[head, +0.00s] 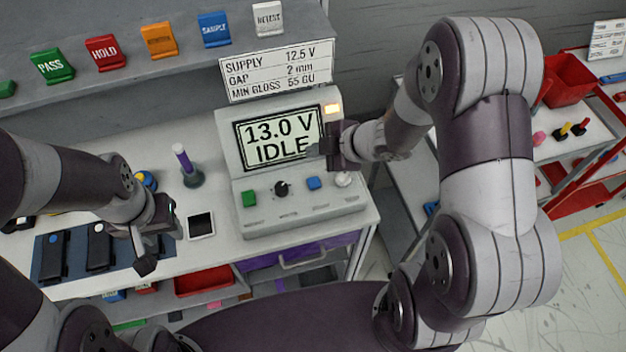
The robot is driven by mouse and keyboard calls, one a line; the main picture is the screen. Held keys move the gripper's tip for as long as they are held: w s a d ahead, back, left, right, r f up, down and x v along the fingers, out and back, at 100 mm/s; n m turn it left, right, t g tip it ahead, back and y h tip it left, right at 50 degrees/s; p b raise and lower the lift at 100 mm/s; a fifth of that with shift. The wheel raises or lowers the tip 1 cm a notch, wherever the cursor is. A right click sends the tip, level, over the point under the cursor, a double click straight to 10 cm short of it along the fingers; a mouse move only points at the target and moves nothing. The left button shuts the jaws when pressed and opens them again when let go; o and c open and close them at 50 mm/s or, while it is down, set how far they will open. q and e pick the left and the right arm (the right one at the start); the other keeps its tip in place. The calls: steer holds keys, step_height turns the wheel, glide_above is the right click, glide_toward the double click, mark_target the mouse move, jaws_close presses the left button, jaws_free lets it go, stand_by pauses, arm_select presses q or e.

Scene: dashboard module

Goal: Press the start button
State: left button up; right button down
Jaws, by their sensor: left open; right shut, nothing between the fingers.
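The grey console (300,220) stands on the bench, its screen (265,142) reading 13.0 V and IDLE. Its sloped front carries a green button (249,198), a black knob (282,188), a blue button (314,183) and a pale round control (343,179). The small labels below them are too small to read, so I cannot tell which is the start button. My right gripper (322,149) is shut and empty, in front of the screen's right edge, above the blue button. My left gripper (158,248) is open and empty, left of the console, over the bench's front.
Dark devices (98,247) lie on a blue mat at left. A shelf with coloured tags (105,53) runs behind. A red cart (575,150) stands at right.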

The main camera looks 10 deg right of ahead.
steer(key=b, duration=0.8)
glide_above(317, 184)
step_height(317, 184, down, 8)
steer(key=shift+f, duration=0.1)
steer(key=shift+f+b, duration=0.35)
stand_by(1.2)
steer(key=shift+f, duration=0.4)
steer(key=shift+f+b, duration=0.45)
steer(key=shift+b, duration=0.1)
stand_by(0.4)
steer(key=shift+r+p, duration=0.9)
steer(key=shift+p, duration=0.05)
